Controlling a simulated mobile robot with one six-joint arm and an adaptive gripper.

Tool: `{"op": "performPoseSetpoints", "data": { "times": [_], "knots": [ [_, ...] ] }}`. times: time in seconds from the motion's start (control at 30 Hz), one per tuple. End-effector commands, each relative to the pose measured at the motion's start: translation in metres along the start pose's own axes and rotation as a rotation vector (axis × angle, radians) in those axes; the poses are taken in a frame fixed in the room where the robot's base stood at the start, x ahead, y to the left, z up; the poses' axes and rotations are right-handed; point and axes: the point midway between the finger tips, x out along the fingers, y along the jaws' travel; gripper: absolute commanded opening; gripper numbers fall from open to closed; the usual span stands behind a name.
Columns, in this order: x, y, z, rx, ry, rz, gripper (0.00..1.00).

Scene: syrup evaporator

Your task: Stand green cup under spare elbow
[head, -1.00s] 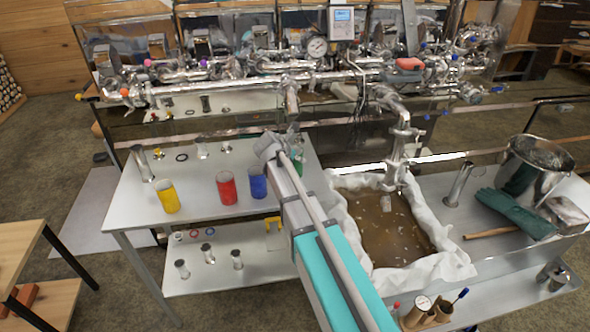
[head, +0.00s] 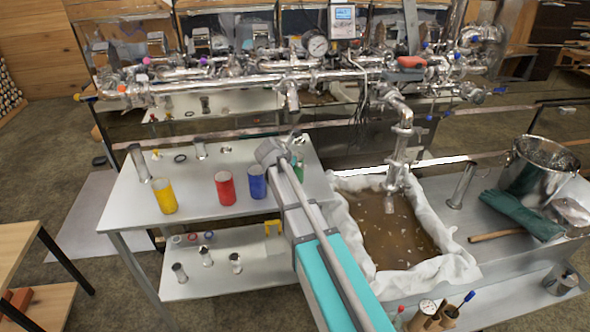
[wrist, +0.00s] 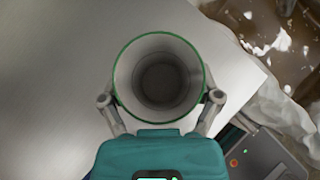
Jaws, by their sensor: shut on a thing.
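The green cup shows in the head view (head: 299,168), mostly hidden behind my gripper (head: 285,152). In the wrist view I look down into the cup (wrist: 158,75), which has a green rim and a grey, empty-looking inside. My gripper (wrist: 160,99) is shut on it, one finger on each side. The cup looks upright over the white table; I cannot tell whether it touches the top. A short downturned metal elbow (head: 292,97) hangs from the pipework behind my gripper. The cup is in front of this elbow in the picture. I cannot tell for sure that it is the spare one.
Blue (head: 257,183), red (head: 225,188) and yellow (head: 165,196) cups stand left of my gripper on the white table (head: 190,218). A cloth-lined basin of brown liquid (head: 395,235) lies to the right, under another downpipe (head: 398,160). Metal pipework (head: 220,88) crosses behind.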

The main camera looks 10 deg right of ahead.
Motion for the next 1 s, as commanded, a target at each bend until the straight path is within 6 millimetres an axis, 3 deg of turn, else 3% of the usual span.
{"op": "performPoseSetpoints", "data": {
  "times": [0.57,0.6,0.7,1.0],
  "knots": [
    [0.0057,-0.0006,-0.0051,0.001,0.000,-0.001,0.26],
    [0.0053,-0.0007,-0.0047,0.001,0.000,-0.001,0.85],
    [0.0050,-0.0008,-0.0043,0.001,0.000,-0.001,1.00],
    [0.0052,-0.0010,-0.0041,0.001,0.000,-0.001,1.00]
  ]
}}
